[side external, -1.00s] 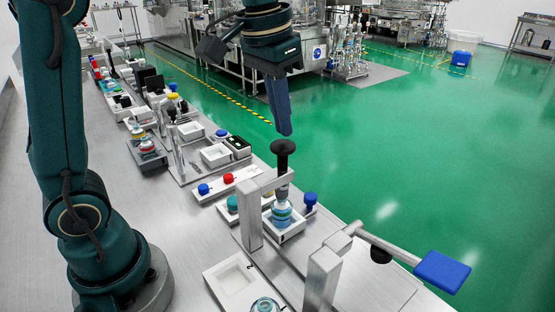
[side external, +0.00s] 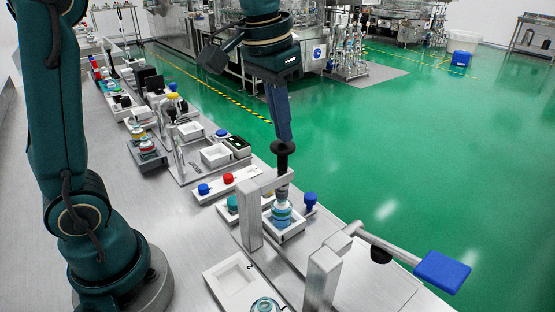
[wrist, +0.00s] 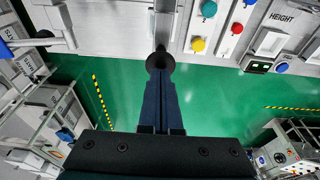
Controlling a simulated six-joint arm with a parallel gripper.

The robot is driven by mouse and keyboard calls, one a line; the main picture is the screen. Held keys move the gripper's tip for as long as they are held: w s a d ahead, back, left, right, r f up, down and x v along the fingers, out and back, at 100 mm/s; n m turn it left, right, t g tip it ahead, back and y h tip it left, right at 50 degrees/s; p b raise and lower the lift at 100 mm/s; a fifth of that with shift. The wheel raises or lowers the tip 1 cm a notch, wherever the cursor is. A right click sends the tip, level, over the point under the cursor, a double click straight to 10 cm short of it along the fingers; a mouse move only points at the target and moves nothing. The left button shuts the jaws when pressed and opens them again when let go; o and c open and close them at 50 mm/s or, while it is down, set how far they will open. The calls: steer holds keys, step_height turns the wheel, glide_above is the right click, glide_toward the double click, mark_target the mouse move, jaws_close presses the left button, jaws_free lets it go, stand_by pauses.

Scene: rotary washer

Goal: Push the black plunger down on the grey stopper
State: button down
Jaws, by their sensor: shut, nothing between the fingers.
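The black plunger (side external: 283,147) stands upright on the metal frame over the workpiece, and its round knob also shows in the wrist view (wrist: 159,61). Below its shaft sits a blue-and-teal bottle (side external: 282,214) in a white square holder; the grey stopper (side external: 282,193) seems to be at the bottle's top, partly hidden by the frame. My gripper (side external: 284,140) is shut and empty, pointing down with its fingertips at the top of the knob. In the wrist view the fingertips (wrist: 160,75) overlap the knob. I cannot tell for certain whether they touch.
A metal lever with a blue pad (side external: 442,271) reaches out to the right of the frame. A blue button (side external: 310,200) stands beside the holder. An empty white tray (side external: 233,282) lies front left. Red and blue buttons (side external: 228,179) are behind the frame.

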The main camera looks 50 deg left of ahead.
steer(key=shift+f, duration=0.65)
steer(key=shift+r, duration=0.1)
stand_by(0.6)
steer(key=shift+r, duration=4.4)
steer(key=s+t, duration=0.2)
steer(key=s, duration=0.6)
steer(key=s+f+t, duration=0.1)
steer(key=s+f, duration=0.4)
steer(key=f, duration=0.7)
steer(key=shift+f, duration=0.3)
